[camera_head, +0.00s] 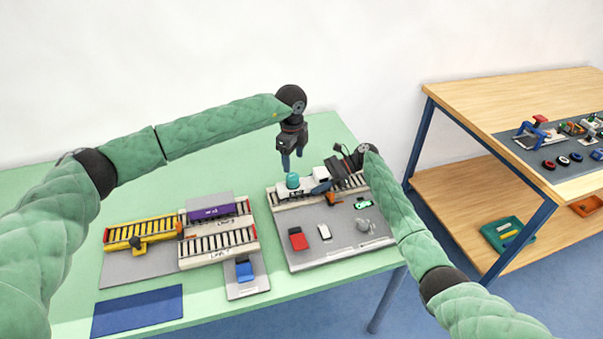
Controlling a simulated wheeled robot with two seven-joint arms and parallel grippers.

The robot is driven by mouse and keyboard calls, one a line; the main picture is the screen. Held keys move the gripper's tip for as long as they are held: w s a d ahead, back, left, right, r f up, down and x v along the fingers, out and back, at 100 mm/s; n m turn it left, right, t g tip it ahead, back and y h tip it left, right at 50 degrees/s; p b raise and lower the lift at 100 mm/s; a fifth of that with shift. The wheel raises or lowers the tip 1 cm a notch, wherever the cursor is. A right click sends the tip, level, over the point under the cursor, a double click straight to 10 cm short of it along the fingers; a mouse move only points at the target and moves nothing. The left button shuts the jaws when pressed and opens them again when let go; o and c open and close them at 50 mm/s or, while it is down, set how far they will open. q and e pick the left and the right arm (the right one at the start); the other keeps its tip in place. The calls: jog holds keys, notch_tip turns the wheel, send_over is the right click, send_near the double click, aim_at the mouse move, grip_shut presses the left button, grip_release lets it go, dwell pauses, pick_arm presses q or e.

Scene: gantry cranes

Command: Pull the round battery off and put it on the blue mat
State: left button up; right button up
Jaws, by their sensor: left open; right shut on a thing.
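The round battery appears to be the teal cylinder (292,180), standing upright on the left part of a white body (309,184) at the back of the grey board. My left gripper (291,160) is open, points down and is just above the teal cylinder, apart from it. My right gripper (326,179) reaches in from the right and is shut on the white body, as far as I can tell; its fingers partly hide the contact. The blue mat (138,311) lies flat and empty at the front left of the green table.
A grey board (340,252) carries a red car (298,238), a white car (324,231) and a green car (361,204). To the left stand a yellow crane (139,235), a purple container (211,212) and a blue block (244,270). A wooden shelf table (500,98) stands at right.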

aim_at(293, 175)
pick_arm(q)
jog(key=shift+w+d+r, duration=0.1)
jog(key=shift+d+r, duration=0.15)
jog(key=shift+r, duration=0.4)
jog(key=m, duration=0.2)
jog(key=r+m, duration=0.1)
jog(key=m, duration=0.1)
jog(key=shift+m, duration=0.4)
jog(key=f+m, duration=0.3)
jog(key=m, duration=0.5)
jog(key=f+m, duration=0.4)
jog(key=m, duration=0.4)
jog(key=f+m, duration=0.3)
jog(key=m, duration=0.6)
jog(key=shift+a+f, duration=0.3)
jog(key=shift+f, duration=0.05)
